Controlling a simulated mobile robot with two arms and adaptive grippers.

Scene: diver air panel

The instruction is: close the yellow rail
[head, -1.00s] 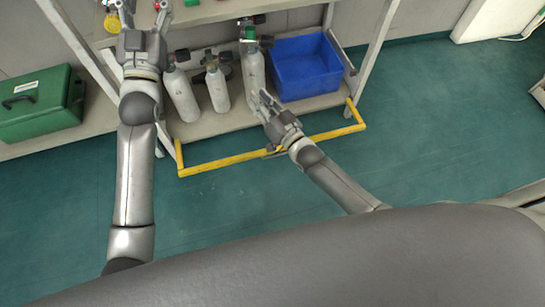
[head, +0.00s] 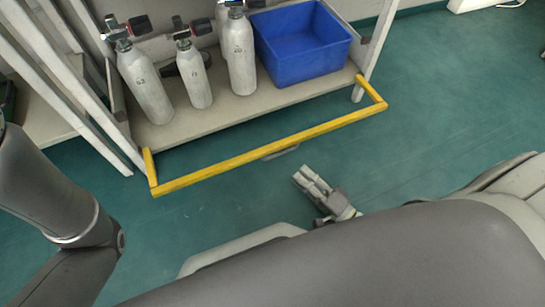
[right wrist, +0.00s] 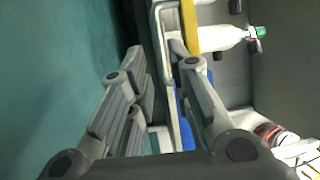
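The yellow rail (head: 262,158) stands out in front of the shelf, with its two side arms running back to the shelf's front corners. A small grey handle (head: 281,152) sits on the rail's front bar, near the middle. My right gripper (head: 302,175) is just in front of the rail, near the handle, and looks apart from it in the head view. In the right wrist view my right gripper (right wrist: 158,72) has its fingers spread and holds nothing visible; the yellow rail (right wrist: 190,25) shows beyond the fingertips. My left gripper is out of view.
Several grey cylinders (head: 196,82) and a blue crate (head: 302,45) stand on the lower shelf (head: 200,117) behind the rail. White posts (head: 75,85) frame the shelf. The green floor (head: 440,90) is clear to the right.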

